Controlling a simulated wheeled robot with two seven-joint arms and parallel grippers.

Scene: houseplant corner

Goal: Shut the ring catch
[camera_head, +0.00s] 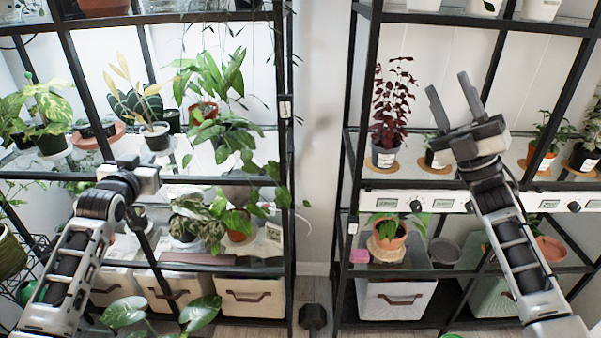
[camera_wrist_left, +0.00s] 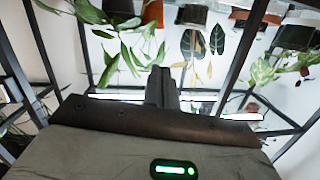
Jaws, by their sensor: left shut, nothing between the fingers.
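I cannot make out a ring catch in either view. Small tags hang on the shelf posts, one on the left shelf's right post (camera_head: 285,106) and one on the right shelf's left post (camera_head: 352,228), too small to read. My left gripper (camera_head: 140,178) is in front of the left shelf, its fingers hard to see from the head. In the left wrist view its fingers (camera_wrist_left: 161,74) are together with nothing between them, pointing at upside-down-looking plants. My right gripper (camera_head: 447,82) is raised before the right shelf, fingers spread and empty.
Potted plants fill both black-framed shelves, including a dark red plant (camera_head: 391,105) and a variegated one (camera_head: 47,110). White bins (camera_head: 252,297) stand at the bottom. A dark dumbbell-like object (camera_head: 313,318) is on the floor. The gap between the shelves is open.

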